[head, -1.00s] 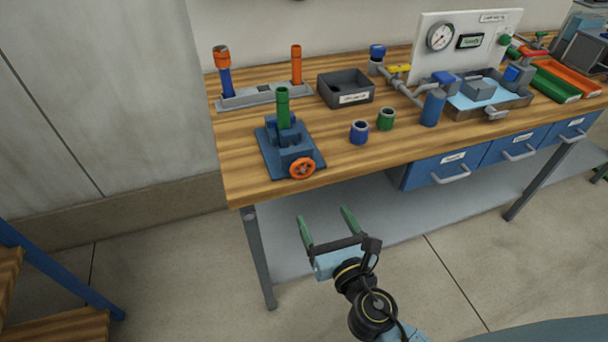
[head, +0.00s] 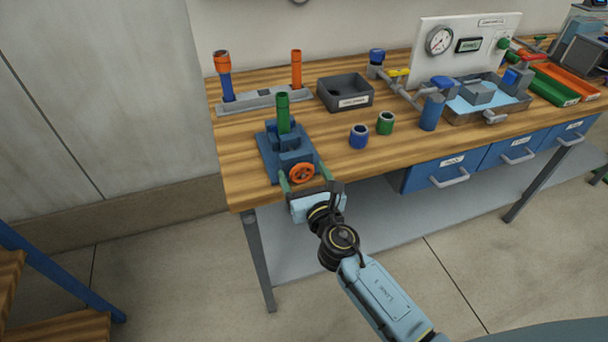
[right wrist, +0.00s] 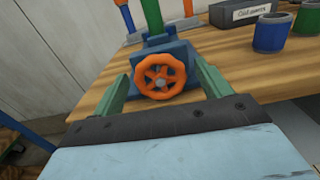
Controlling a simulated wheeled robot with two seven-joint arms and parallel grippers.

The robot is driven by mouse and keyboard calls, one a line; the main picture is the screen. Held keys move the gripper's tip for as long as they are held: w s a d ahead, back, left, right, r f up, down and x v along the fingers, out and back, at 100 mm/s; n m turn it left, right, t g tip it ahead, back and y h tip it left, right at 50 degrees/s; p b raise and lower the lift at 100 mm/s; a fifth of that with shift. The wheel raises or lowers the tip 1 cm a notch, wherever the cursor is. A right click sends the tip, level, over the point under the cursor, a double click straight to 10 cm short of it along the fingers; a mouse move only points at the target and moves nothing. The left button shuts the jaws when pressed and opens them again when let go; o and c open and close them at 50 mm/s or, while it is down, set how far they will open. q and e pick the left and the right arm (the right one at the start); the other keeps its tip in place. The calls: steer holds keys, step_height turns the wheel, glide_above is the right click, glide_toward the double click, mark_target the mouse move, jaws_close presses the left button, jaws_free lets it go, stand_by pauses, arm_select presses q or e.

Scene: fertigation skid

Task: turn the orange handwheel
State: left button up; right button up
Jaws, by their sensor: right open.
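The orange handwheel (head: 302,173) is on the front of a blue vise (head: 290,150) near the table's front left. A green upright cylinder (head: 283,112) stands in the vise. My right gripper (head: 302,172) is open, with its green fingers on either side of the handwheel. In the right wrist view the handwheel (right wrist: 160,76) shows whole between the two fingers (right wrist: 160,90), with a gap on each side. I cannot tell whether the fingertips reach past its rim. My left gripper is not in view.
A grey rack (head: 262,101) with an orange-topped blue post and an orange post stands behind the vise. A dark bin (head: 345,93), a blue cup (head: 359,136) and a green cup (head: 385,123) are to the right. Wooden tabletop (head: 240,180) is bare left of the vise.

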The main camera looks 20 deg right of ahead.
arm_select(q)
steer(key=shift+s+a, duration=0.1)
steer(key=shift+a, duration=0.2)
arm_select(e)
steer(key=c, duration=1)
